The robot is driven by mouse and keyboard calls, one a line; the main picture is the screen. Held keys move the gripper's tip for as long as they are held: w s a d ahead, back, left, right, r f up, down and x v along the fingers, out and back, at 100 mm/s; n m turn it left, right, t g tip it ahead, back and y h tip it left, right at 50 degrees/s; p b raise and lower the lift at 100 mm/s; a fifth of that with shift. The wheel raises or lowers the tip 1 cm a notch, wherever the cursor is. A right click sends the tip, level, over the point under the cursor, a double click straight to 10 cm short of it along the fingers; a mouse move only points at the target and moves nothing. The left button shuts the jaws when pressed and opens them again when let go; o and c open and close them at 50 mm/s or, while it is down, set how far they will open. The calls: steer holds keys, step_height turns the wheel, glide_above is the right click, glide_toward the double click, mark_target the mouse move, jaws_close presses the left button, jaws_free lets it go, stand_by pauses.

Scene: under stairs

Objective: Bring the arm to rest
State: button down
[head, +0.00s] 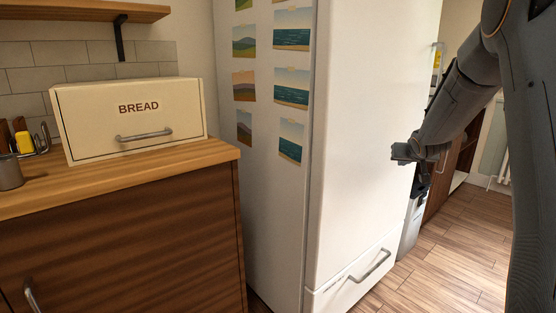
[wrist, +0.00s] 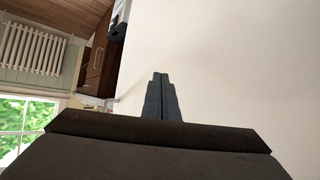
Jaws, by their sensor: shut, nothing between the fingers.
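My arm comes in from the right side of the head view, bent, with my gripper (head: 402,152) at its end in front of the white fridge (head: 365,130). In the wrist view my gripper (wrist: 159,80) has its two dark fingers together and empty. The fridge's pale surface (wrist: 240,80) fills the right of that view behind the fingers. I cannot tell how wide the gap is between the fingertips and the fridge.
A wooden counter (head: 110,182) with a cream bread box (head: 85,108) stands left of the fridge. The fridge has a lower drawer handle (head: 371,266). A grey bin (head: 412,225) stands past the fridge. Wooden floor (head: 455,255) is clear at right. A radiator (wrist: 35,50) shows in the wrist view.

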steer(key=s+a+f+n+g+y, duration=0.1)
steer(key=s+a+f+g, duration=0.25)
steer(key=s+a, duration=0.7)
steer(key=s+a+f+n+g+y, duration=0.15)
steer(key=s+a+f, duration=0.3)
steer(key=s, duration=1.15)
steer(key=s+a+f+g, duration=0.4)
steer(key=s+a, duration=0.4)
steer(key=s, duration=0.6)
steer(key=s+a+r+n+g, duration=0.2)
steer(key=s+a+r+n, duration=0.1)
steer(key=s+a+r, duration=0.65)
steer(key=s+d+r+m+p, duration=0.2)
steer(key=d+r+p, duration=0.6)
steer(key=p, duration=1)
steer(key=shift+d+r+m+p, duration=0.25)
steer(key=shift+d+m+p, duration=0.1)
steer(key=shift+m, duration=0.1)
